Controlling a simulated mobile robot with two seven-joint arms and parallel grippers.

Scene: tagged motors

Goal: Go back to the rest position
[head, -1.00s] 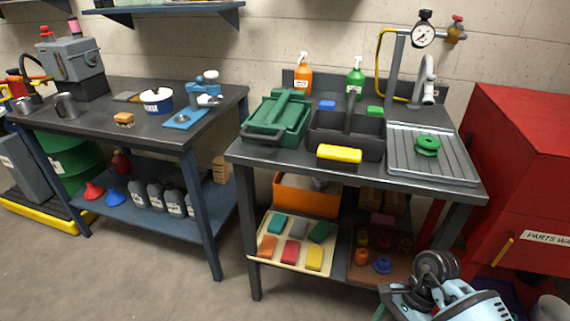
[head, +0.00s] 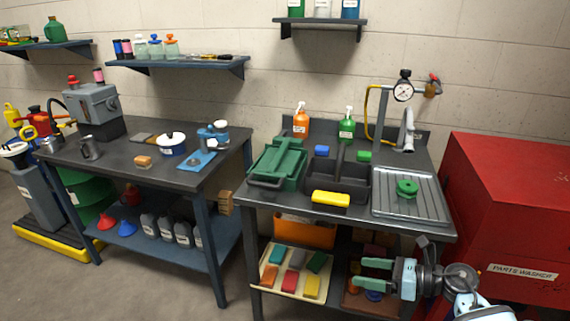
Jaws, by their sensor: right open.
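My right gripper (head: 359,272) is in the lower right of the head view, in front of the lower shelf of the right-hand workbench (head: 345,221). Its two green fingers point left and are apart, with nothing between them. My right arm comes in from the bottom right corner, and the gripper hides part of the brown tray (head: 374,305) on that shelf. My left gripper is not in view.
The bench top holds a green toolbox (head: 279,166), a black caddy (head: 358,188) and a green spool (head: 406,188) on a ridged drainer. A red parts washer (head: 510,205) stands close at the right. Open floor lies between the benches' fronts and me.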

